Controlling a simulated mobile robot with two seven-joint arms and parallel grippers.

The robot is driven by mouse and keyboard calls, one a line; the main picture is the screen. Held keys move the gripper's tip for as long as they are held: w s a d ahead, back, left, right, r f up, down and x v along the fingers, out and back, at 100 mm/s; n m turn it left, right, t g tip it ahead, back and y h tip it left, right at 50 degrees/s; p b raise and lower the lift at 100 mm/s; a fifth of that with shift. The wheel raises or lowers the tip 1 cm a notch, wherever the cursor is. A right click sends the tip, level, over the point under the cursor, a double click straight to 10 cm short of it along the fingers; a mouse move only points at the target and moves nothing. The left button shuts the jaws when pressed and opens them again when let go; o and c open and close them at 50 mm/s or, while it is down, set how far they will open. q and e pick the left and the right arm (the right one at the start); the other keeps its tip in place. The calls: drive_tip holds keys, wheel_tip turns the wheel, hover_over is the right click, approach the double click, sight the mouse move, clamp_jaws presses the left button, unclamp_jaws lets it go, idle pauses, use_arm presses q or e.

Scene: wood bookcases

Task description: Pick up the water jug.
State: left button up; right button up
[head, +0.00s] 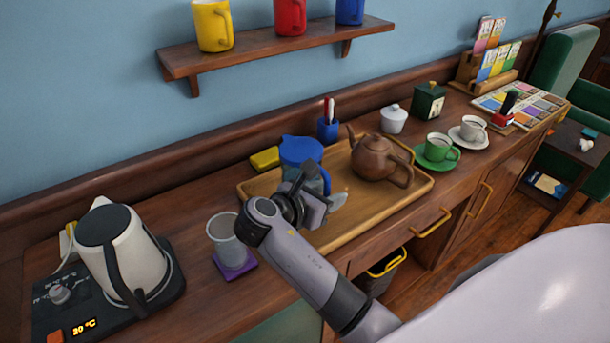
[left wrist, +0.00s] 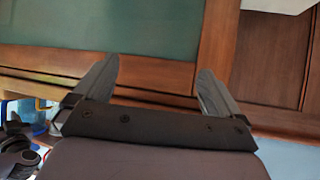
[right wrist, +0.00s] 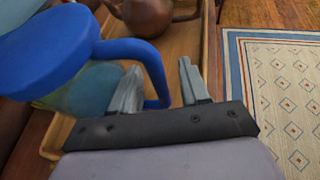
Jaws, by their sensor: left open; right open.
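The water jug (head: 302,150) has a blue lid and a see-through body, and stands on the wooden tray (head: 385,220). My right gripper (head: 322,197) is in front of it and hides much of its body. In the right wrist view the jug's blue lid (right wrist: 45,45) fills the upper left. Its blue handle (right wrist: 152,62) shows between the open fingers of my right gripper (right wrist: 160,72); I cannot tell whether they touch it. My left gripper (left wrist: 156,76) is open and empty, facing a green cabinet panel (left wrist: 110,35). It is outside the head view.
A brown teapot (head: 375,158) shares the tray, right of the jug. A clear glass (head: 226,238) on a purple coaster and a white kettle (head: 118,255) stand to the left. A yellow block (head: 265,159) and a blue pen cup (head: 327,128) are behind. A shelf (head: 275,45) hangs above.

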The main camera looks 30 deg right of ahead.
idle(0.3)
clamp_jaws()
idle(1.2)
drive_tip(key=shift+w+r, duration=0.1)
